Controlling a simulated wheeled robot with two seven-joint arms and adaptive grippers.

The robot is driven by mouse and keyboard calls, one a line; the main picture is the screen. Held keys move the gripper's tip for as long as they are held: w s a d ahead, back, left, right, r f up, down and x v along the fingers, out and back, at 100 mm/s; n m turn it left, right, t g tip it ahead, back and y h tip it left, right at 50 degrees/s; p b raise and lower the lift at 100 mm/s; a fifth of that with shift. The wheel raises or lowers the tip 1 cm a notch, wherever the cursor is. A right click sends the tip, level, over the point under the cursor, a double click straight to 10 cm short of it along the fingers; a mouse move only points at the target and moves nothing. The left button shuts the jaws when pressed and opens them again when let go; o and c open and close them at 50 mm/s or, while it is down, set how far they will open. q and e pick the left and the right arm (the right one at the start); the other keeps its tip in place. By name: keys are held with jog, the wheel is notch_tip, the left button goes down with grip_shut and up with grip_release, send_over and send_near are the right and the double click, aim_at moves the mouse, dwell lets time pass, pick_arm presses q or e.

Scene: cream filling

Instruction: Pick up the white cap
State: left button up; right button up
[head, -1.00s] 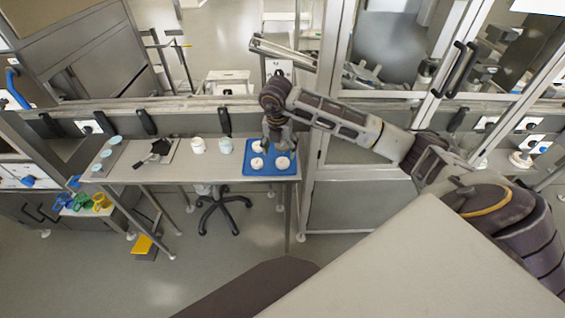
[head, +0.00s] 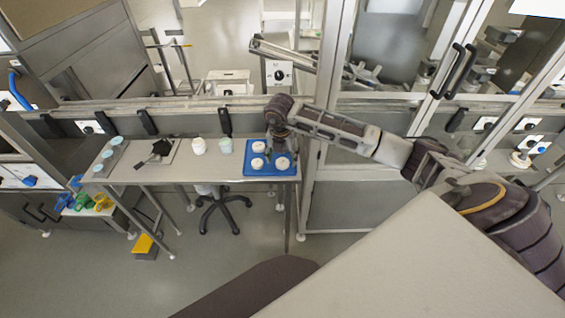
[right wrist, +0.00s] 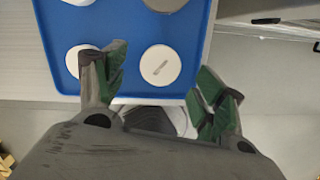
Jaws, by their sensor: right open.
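Several round white caps lie on a blue tray (head: 269,172) at the right end of the bench. In the right wrist view, a white cap (right wrist: 160,66) with a small mark on top lies near the tray's (right wrist: 129,60) lower edge. My right gripper (right wrist: 161,75) is open, with one green-padded finger to each side of that cap. It holds nothing. Another white cap (right wrist: 80,58) lies just left of the left finger. In the head view my right gripper (head: 277,146) hangs over the tray and hides part of it. My left gripper is not in view.
Two pale jars, one white (head: 198,146) and one greenish (head: 225,146), stand left of the tray. A dark tool (head: 158,149) lies on a grey plate farther left. A glass door frame (head: 316,150) rises close to the bench's right end.

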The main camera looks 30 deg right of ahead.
aim_at(283, 163)
jog(key=shift+w+d+f, duration=0.1)
jog(key=shift+f, duration=1.1)
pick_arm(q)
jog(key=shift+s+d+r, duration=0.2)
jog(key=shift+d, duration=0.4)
pick_arm(e)
jog(key=c, duration=0.8)
